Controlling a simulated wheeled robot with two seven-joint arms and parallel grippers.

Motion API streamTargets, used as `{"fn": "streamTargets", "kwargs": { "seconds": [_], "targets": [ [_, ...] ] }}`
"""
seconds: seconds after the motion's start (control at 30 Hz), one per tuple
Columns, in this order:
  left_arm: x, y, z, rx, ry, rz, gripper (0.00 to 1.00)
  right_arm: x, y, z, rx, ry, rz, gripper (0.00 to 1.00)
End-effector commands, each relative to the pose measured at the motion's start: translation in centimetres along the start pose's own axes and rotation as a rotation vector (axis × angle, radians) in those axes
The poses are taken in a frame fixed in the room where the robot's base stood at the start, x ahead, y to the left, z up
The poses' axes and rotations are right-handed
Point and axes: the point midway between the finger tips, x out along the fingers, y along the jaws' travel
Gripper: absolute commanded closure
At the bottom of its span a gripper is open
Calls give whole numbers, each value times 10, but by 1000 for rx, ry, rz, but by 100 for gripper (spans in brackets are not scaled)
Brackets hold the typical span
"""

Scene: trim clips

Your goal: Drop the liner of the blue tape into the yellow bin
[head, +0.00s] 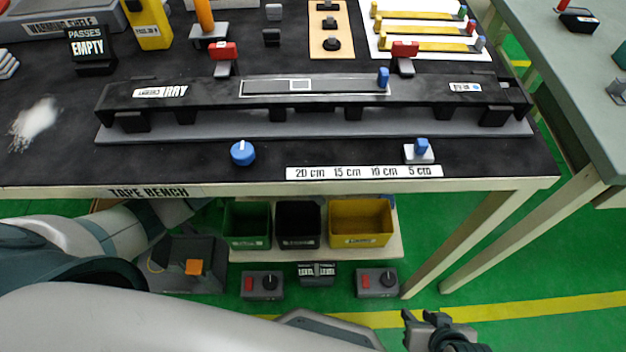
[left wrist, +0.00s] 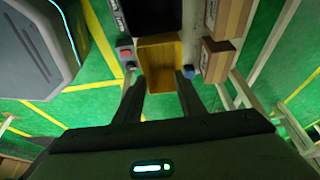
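The yellow bin (head: 360,238) stands on the low shelf under the bench, right of a black bin. It also shows in the left wrist view (left wrist: 160,62), beyond and between the fingertips. A yellow strip with a blue end (head: 432,44) lies on the white board at the back right. I cannot make out a separate liner. My left gripper (left wrist: 160,95) is open with nothing between its fingers; its tips are outside the head view. My right gripper (head: 425,318) appears at the bottom right of the head view, fingers apart and empty, in front of the bench.
A long black tray (head: 220,101) with a blue peg (head: 383,77) lies across the bench. Green (head: 247,236) and black (head: 298,238) bins share the shelf. Red-button boxes (head: 262,285) stand in front. A second table (head: 570,60) is at right, with green floor between.

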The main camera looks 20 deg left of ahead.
Motion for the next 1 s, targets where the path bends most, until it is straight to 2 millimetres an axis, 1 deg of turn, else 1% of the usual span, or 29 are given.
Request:
{"fn": "streamTargets", "kwargs": {
  "seconds": [0.03,0.1,0.2,0.3,1.0],
  "targets": [
    [-10,0,0,2,-1,-1,64,-2,2,1,0,-10,4,69],
    [-18,0,0,2,-1,-1,64,-2,3,2,1,-21,8,69],
    [-28,0,0,1,0,-1,64,-3,5,4,1,-31,13,69],
    [-32,0,0,0,-1,0,64,-3,6,6,1,-40,16,69],
    [-34,0,0,0,-1,0,64,-3,6,6,2,-41,16,69]
  ]
}}
